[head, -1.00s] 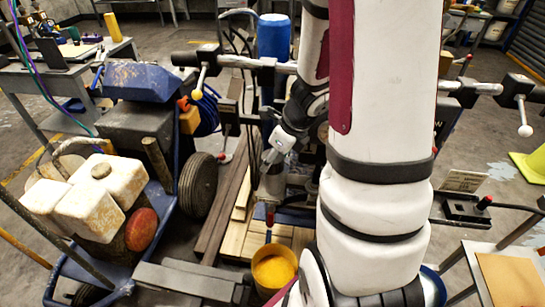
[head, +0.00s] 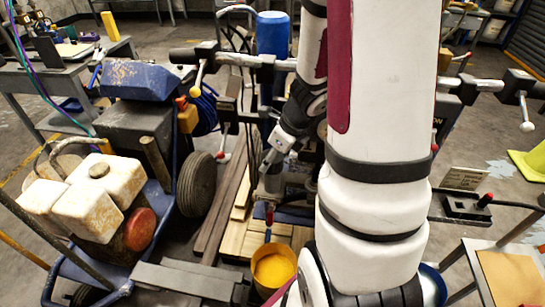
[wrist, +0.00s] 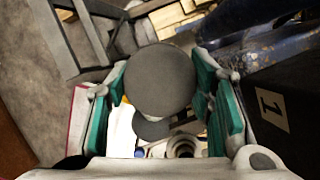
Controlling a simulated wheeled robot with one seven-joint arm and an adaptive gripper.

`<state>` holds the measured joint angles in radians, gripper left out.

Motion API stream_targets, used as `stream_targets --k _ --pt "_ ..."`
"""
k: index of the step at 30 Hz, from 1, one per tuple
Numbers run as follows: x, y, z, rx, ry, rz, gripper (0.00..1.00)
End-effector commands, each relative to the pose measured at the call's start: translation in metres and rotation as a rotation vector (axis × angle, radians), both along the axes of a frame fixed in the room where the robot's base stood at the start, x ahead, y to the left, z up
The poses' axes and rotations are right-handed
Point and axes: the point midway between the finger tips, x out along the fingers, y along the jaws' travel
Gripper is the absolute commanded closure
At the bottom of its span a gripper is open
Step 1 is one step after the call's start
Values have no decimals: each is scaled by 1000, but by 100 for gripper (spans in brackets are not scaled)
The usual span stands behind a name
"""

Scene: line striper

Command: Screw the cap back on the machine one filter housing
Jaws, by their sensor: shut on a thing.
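In the wrist view, a dark grey round cap (wrist: 160,80) sits between the teal pads of my gripper (wrist: 162,98). The pads meet its two sides, so my gripper is shut on it. Below the cap in that picture is a smaller grey disc (wrist: 151,129), partly hidden by it. A round metal ring-shaped part (wrist: 183,146) shows beside the disc; I cannot tell whether it is the filter housing. A pale plate marked 1 (wrist: 271,110) is on a dark surface to the right. In the head view I cannot clearly make out the cap.
In the head view, a machine with a dirty white tank (head: 120,178) and a black wheel (head: 197,185) stands at left. A bucket of yellow material (head: 273,268) is at the bottom centre. A blue container (head: 273,33) stands behind. Wooden planks (head: 235,235) lie between.

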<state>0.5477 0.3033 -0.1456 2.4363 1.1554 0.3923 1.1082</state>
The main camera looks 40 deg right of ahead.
Motion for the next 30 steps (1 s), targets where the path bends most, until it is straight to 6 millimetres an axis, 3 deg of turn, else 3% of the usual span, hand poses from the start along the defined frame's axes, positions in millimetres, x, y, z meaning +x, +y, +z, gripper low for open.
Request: stream_targets --k 14,15,18,30 --pt "1 0 -4 0 0 0 75" --pt "0 0 -4 0 0 1 45" --pt "0 0 -3 0 0 0 29" --pt "0 0 -3 0 0 0 33"
